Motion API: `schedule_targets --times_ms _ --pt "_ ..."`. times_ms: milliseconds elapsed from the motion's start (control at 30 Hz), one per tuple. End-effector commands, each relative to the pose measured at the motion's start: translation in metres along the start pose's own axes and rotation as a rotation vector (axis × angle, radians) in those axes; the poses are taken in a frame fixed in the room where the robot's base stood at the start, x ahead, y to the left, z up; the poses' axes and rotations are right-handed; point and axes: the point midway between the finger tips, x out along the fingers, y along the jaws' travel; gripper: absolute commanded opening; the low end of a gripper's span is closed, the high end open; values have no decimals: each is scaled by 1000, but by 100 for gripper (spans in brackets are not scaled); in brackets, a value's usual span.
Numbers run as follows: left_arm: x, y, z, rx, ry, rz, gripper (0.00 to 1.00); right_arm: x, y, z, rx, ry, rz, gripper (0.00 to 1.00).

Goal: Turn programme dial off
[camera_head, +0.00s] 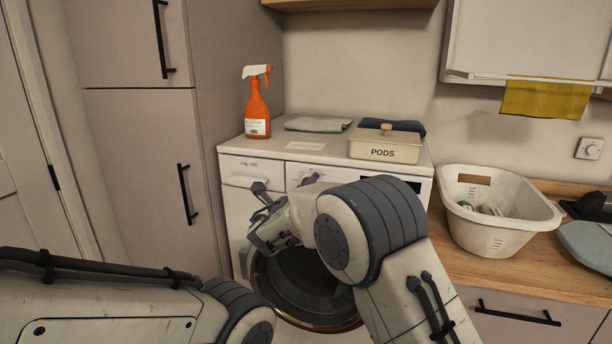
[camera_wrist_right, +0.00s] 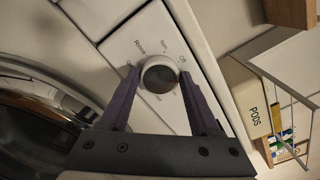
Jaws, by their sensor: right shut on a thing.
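The programme dial (camera_wrist_right: 160,75) is a round knob with a pale rim and dark face on the washing machine's white panel (camera_wrist_right: 125,40). Small printed labels surround it; one seems to read Rinse, and its pointer cannot be made out. My right gripper (camera_wrist_right: 160,82) has its purple fingers on either side of the dial, shut on it. In the head view, a purple finger (camera_head: 312,179) shows at the front panel of the washing machine (camera_head: 235,200), and my wrist and arm hide most of the dial. My left forearm shows at lower left; its gripper is out of view.
On the machine top stand an orange spray bottle (camera_head: 257,105), a folded grey cloth (camera_head: 318,124) and a PODS box (camera_head: 385,145). The round door (camera_head: 300,285) lies below the panel. A white basket (camera_head: 497,210) stands on the wooden counter at right.

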Motion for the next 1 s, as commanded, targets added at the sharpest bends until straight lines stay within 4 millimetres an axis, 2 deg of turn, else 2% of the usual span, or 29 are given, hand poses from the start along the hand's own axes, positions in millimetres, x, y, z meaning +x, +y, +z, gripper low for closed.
schedule_targets --times_ms 33,500,733,1000 --pt "-13 1 -1 0 0 0 0 0 -3 3 -49 2 3 8" --pt "-62 4 -3 0 0 0 0 0 -1 1 -467 2 3 8" --pt "-77 6 -4 0 0 0 0 0 0 0 -606 1 3 8" --pt "-84 6 -4 0 0 0 0 0 2 -1 -689 2 1 8"
